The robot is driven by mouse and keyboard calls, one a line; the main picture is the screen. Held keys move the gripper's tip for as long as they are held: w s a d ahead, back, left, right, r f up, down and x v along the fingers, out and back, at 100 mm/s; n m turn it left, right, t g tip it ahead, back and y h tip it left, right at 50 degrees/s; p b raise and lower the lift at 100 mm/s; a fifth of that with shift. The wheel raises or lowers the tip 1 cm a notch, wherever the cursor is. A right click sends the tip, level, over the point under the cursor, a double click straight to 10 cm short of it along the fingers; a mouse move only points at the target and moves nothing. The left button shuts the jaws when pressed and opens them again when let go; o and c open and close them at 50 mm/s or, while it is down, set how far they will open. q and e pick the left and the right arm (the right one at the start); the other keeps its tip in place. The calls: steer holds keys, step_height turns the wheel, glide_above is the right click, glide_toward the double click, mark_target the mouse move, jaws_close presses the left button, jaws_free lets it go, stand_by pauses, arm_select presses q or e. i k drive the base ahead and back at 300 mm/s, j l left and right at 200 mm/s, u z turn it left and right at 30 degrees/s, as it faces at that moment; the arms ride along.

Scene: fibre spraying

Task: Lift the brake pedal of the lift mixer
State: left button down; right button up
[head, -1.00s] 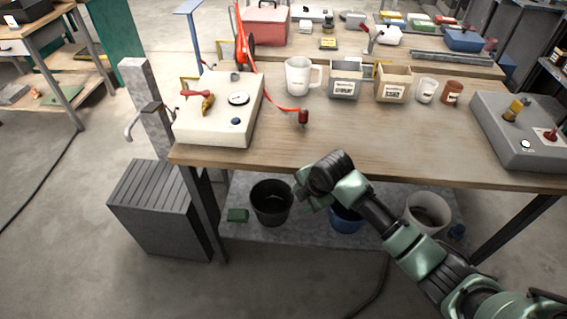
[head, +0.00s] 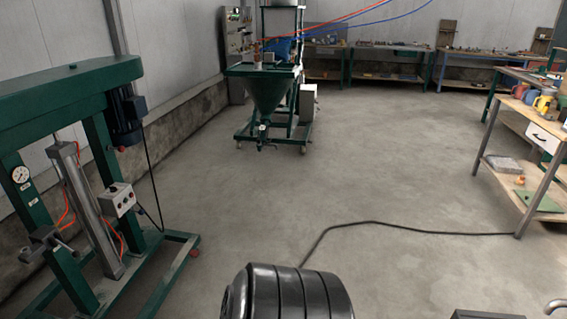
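A green lift mixer (head: 92,120) stands at the left of the head view, cut off by the left edge. It has a dark motor (head: 125,118), a pressure gauge (head: 20,174), a grey cylinder (head: 88,210) and a control box (head: 118,198) with buttons. Its green base frame (head: 165,284) rests on the floor. A grey clamp-like part (head: 45,243) sits at its lower left. I cannot make out which part is the brake pedal. Neither of my grippers is in view.
Bare concrete floor (head: 240,210) lies right of the mixer. A black cable (head: 400,229) crosses it. A green hopper machine (head: 264,95) on castors stands further back. Workbenches line the back wall, and a table (head: 530,172) stands at the right.

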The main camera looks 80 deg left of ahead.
mark_target(194, 253)
steer(key=i+u, duration=0.1)
steer(key=u, duration=1.6)
